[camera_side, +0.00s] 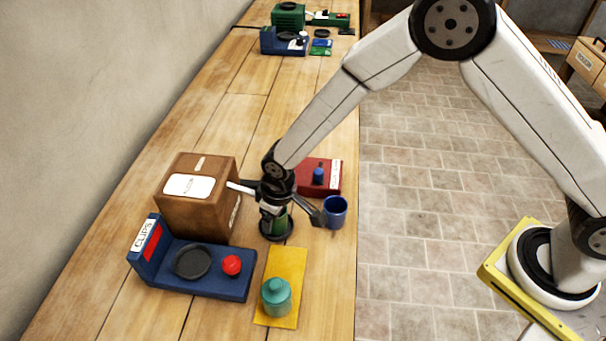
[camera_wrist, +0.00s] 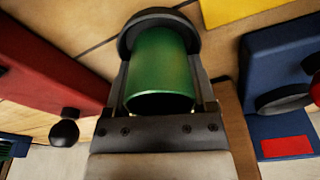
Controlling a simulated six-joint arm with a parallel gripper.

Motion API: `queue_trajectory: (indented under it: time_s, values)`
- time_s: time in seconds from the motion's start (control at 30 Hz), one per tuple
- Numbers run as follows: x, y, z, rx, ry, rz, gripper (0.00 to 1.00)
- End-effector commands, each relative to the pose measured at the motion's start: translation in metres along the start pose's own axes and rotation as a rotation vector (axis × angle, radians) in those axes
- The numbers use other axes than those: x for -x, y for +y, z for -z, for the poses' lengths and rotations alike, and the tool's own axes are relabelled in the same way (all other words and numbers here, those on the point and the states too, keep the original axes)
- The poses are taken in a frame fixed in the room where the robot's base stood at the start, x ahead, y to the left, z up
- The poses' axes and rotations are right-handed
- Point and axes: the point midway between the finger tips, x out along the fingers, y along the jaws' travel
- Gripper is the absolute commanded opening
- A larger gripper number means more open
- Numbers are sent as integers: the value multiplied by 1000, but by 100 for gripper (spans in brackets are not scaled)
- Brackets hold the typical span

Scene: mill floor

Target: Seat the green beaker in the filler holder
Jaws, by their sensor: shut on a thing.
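My gripper (camera_side: 276,208) points down over the bench and is shut on the green beaker (camera_side: 281,221). The wrist view shows the beaker (camera_wrist: 160,70) between the two fingers (camera_wrist: 162,85). A black round holder (camera_side: 277,237) is at the beaker's lower end on the bench. In the wrist view its dark rim (camera_wrist: 128,42) curves around the beaker's far end. The beaker looks about upright in the side view. I cannot tell whether its base rests on the holder's floor. No label naming the filler is readable on this holder.
A brown box (camera_side: 205,218) stands close left. A blue CLIPS unit (camera_side: 210,288) with a black disc and red knob is front left. A yellow mat (camera_side: 291,258) bears a teal bottle (camera_side: 277,298). A blue mug (camera_side: 335,211) and red unit (camera_side: 329,163) are right.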

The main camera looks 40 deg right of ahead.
Motion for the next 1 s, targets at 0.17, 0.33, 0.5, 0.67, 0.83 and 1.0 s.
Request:
queue_trajectory:
  time_s: [0.17,0.33,0.5,0.67,0.83,1.0]
  values:
    - [-2,0,0,0,1,0,6]
    - [-3,0,0,0,1,0,87]
    - [-4,0,0,0,0,0,87]
    - [-1,0,0,0,0,0,87]
    - [7,0,0,0,2,0,87]
    - [16,0,0,0,2,0,87]
